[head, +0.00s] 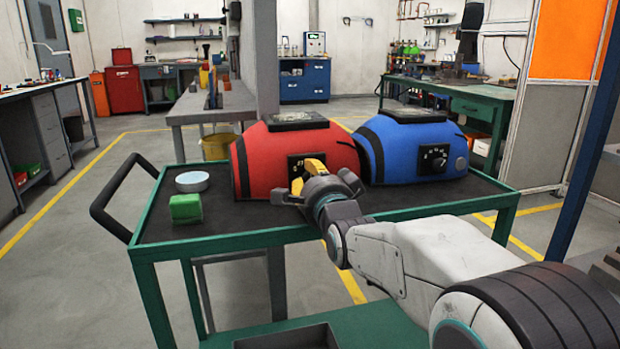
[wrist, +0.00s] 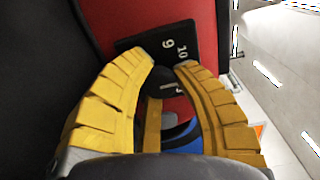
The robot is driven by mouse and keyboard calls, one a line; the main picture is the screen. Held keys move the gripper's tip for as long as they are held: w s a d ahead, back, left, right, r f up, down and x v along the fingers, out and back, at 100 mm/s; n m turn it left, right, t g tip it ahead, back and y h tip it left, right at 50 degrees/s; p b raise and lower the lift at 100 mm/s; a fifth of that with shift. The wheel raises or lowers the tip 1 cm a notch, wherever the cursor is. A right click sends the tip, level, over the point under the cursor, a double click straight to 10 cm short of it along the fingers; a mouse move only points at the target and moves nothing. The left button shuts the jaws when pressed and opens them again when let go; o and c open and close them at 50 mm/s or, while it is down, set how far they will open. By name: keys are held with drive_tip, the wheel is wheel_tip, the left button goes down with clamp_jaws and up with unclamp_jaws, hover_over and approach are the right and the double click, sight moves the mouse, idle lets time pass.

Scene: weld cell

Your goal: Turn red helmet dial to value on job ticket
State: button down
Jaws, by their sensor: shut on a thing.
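In the wrist view the yellow fingers of my gripper (wrist: 166,66) are closed around the dial knob (wrist: 168,88). The plate (wrist: 150,41) shows the numbers 9 and 10 there; its other numbers are hidden. A light mark shows on the knob, but I cannot tell which value it points to. I cannot make out a job ticket in either view.
The blue helmet (head: 395,150) with its own dial (head: 438,162) stands close at the right of the red one. A green block (head: 185,208) and a pale round disc (head: 192,181) lie at the left of the cart (head: 230,236).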

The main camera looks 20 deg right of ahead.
drive_tip(key=c, duration=0.9)
unclamp_jaws()
drive_tip(key=shift+s, duration=0.15)
drive_tip(key=s, duration=1.1)
drive_tip(key=shift+s, duration=0.4)
